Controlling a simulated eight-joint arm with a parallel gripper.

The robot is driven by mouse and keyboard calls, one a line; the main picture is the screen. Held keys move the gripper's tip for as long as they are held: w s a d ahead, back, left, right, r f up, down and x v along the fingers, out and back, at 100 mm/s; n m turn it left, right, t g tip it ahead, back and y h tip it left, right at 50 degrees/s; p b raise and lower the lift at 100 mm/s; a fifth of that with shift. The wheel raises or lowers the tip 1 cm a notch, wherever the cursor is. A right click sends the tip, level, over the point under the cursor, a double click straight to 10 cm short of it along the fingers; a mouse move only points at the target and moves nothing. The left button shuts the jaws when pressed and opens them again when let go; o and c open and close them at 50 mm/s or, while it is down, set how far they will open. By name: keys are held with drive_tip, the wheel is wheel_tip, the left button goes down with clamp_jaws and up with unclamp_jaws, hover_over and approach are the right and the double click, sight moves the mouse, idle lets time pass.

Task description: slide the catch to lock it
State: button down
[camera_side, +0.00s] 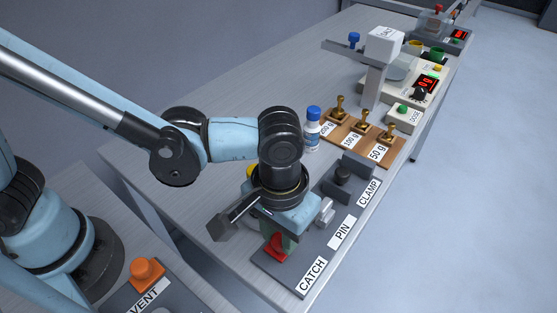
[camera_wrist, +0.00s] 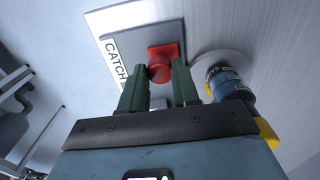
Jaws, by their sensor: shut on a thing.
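The red catch (camera_side: 276,247) sits on a dark grey plate beside the label CATCH (camera_side: 312,276). In the wrist view the red catch (camera_wrist: 161,62) is a square base with a round knob in front of its plate. My gripper (camera_side: 287,238) points down over it, and its body hides part of the plate. In the wrist view the two green fingers of my gripper (camera_wrist: 158,76) stand on either side of the knob, shut on it. How far the catch sits along its travel cannot be told.
A pale pin (camera_side: 326,210) and a dark clamp (camera_side: 343,174) stand further along the plate, close to my gripper. Brass weights (camera_side: 363,131) and a white bottle with a blue cap (camera_side: 313,130) stand behind. An orange vent button (camera_side: 147,272) is at front left.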

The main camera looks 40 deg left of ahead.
sight(278, 237)
drive_tip(key=c, duration=0.8)
unclamp_jaws()
drive_tip(key=shift+a, duration=0.25)
drive_tip(key=shift+d+r, duration=0.1)
wheel_tip(278, 237, up, 12)
drive_tip(key=w+a+f+t, duration=0.1)
drive_tip(key=w+a+t, duration=0.1)
drive_tip(key=a, duration=1.1)
drive_tip(key=w+a+f+t, duration=0.2)
drive_tip(key=a+t, duration=0.3)
drive_tip(key=a, duration=0.7)
drive_tip(key=shift+w+a, duration=0.35)
drive_tip(key=shift+w, duration=0.15)
